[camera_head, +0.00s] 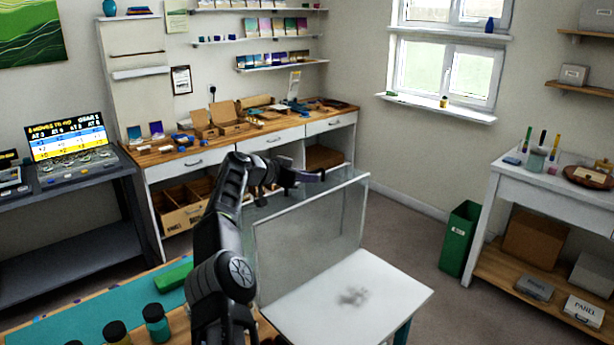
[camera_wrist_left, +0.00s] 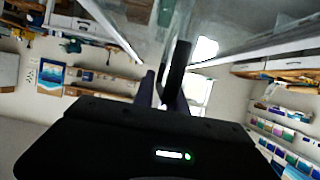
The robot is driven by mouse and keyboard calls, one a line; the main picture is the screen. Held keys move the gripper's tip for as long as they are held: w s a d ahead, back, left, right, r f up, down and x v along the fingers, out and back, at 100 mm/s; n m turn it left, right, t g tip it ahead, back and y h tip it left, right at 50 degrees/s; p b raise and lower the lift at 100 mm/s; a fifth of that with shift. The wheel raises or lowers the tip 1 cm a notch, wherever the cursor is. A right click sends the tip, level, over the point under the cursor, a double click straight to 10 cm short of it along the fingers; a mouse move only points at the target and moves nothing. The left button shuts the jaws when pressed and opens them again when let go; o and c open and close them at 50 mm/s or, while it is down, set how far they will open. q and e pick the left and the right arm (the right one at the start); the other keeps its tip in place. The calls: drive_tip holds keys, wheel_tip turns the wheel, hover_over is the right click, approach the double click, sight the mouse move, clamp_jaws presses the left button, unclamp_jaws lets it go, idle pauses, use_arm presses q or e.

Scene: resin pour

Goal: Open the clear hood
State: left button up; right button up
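The clear hood (camera_head: 310,230) stands upright at the back edge of a white base board (camera_head: 385,285), with one clear panel facing the board and another edge behind it. The board's top is uncovered and has a grey smudge. My left arm comes up on the hood's left, and my left gripper (camera_head: 308,176) is at the hood's top edge. In the left wrist view, the gripper's dark fingers (camera_wrist_left: 166,85) point toward clear panels at the top. I cannot tell whether they touch the hood or how far apart they are. My right gripper is not in view.
A teal mat (camera_head: 95,310) with dark-capped bottles (camera_head: 156,322) and a green block (camera_head: 174,275) lies left of my arm. A green bin (camera_head: 459,238) and a white side table (camera_head: 550,180) stand to the right. A wooden-topped bench (camera_head: 230,140) stands behind.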

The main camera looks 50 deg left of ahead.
use_arm(q)
drive_tip(key=shift+o, duration=1.4)
drive_tip(key=shift+r, duration=0.1)
drive_tip(key=shift+s+a+b, duration=0.1)
drive_tip(key=shift+s+b, duration=0.35)
drive_tip(key=shift+b, duration=0.1)
drive_tip(key=b+v, duration=0.4)
drive_tip(key=v, duration=0.2)
drive_tip(key=shift+s+r, duration=0.35)
drive_tip(key=shift+s, duration=0.05)
